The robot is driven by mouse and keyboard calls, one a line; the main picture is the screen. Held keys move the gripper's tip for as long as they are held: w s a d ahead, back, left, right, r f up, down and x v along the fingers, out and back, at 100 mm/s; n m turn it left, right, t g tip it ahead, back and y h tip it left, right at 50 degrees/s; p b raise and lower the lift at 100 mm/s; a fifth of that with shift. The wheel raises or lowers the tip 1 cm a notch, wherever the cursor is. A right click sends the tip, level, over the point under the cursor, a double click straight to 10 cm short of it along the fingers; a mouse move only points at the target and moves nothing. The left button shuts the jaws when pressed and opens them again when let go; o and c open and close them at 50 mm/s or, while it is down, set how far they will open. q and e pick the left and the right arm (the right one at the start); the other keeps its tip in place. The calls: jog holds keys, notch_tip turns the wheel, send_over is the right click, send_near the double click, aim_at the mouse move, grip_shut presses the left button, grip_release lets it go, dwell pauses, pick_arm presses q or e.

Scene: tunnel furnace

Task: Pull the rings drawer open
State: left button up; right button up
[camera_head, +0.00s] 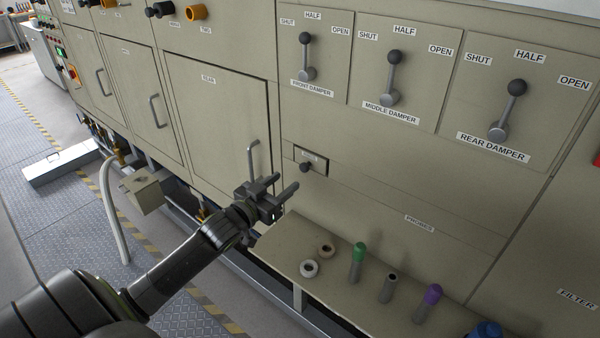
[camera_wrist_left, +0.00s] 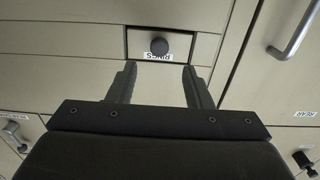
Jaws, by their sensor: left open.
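The rings drawer (camera_head: 318,155) is in the cabinet front, right of the door labelled REAR in the head view. It looks closed, with its front flush. Its dark round knob (camera_head: 306,167) sits in a small recess; the knob (camera_wrist_left: 158,46) and its RINGS label (camera_wrist_left: 159,58) show upside down in the left wrist view. My left gripper (camera_head: 283,186) is open and empty, just left of and below the knob in the head view. In the wrist view its fingers (camera_wrist_left: 160,72) point at the knob from a short distance, with the knob between their lines. My right gripper is out of view.
A shelf (camera_head: 290,235) below holds two rings (camera_head: 310,268) and several probes, one green-topped (camera_head: 358,255). The REAR door handle (camera_head: 252,158) stands out close to my left gripper. Damper levers (camera_head: 392,78) are above. A white hose (camera_head: 112,210) is at left.

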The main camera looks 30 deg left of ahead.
aim_at(303, 168)
pick_arm(q)
jog(key=w, duration=0.5)
jog(key=w+b, duration=0.1)
jog(key=w, duration=0.1)
jog(key=shift+w+d, duration=0.25)
jog(key=shift+d, duration=0.1)
jog(key=shift+c, duration=0.4)
grip_shut()
